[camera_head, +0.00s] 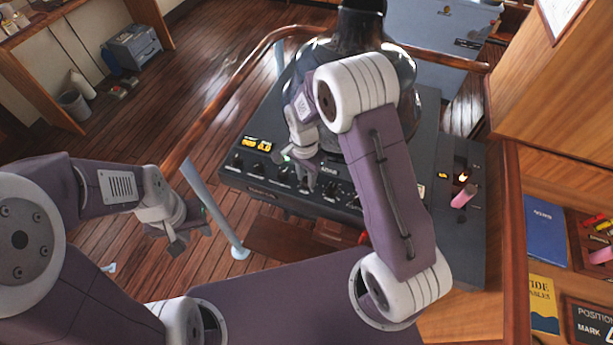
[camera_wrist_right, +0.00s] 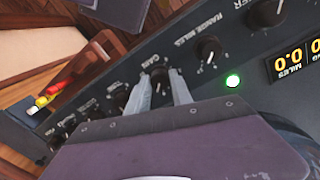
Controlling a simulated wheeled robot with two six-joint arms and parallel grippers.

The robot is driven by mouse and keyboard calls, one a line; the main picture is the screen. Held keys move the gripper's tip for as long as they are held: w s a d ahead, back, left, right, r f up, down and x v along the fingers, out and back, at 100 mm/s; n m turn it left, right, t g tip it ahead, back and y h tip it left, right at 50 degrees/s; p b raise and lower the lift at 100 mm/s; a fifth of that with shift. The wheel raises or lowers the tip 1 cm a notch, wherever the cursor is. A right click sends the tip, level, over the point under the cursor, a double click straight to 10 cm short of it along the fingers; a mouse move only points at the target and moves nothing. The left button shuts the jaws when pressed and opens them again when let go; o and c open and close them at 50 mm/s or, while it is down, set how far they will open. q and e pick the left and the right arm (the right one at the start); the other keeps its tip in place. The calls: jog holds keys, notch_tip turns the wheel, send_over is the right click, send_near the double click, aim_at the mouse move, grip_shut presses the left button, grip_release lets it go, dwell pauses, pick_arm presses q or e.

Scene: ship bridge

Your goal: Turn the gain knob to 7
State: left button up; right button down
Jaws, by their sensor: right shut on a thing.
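The gain knob (camera_wrist_right: 158,77) is a small dark knob on the black console panel, below its white label in the right wrist view. My right gripper (camera_wrist_right: 161,86) has one finger on each side of this knob and is shut on it. In the head view my right gripper (camera_head: 307,182) points down at the row of knobs, and its fingers hide the gain knob there. The scale numbers around the knob are too small to read. My left gripper (camera_head: 180,240) hangs empty left of the console, and its finger gap is unclear.
The range knob (camera_wrist_right: 208,48) sits beside the gain knob, with a lit green lamp (camera_wrist_right: 232,81) nearby. The black console (camera_head: 262,178) carries several other knobs and yellow displays (camera_head: 257,144). A wooden rail (camera_head: 215,100) and a grey post (camera_head: 215,210) stand left of it.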

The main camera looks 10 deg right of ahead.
aim_at(306, 178)
jog(key=shift+w+r+m, duration=0.1)
jog(key=shift+w+m, duration=0.05)
jog(key=shift+m, duration=0.45)
jog(key=c, duration=1.1)
grip_release()
jog(key=shift+c, duration=0.2)
notch_tip(306, 178, up, 9)
jog(key=b, duration=0.1)
jog(key=shift+b, duration=0.35)
jog(key=shift+w, duration=0.1)
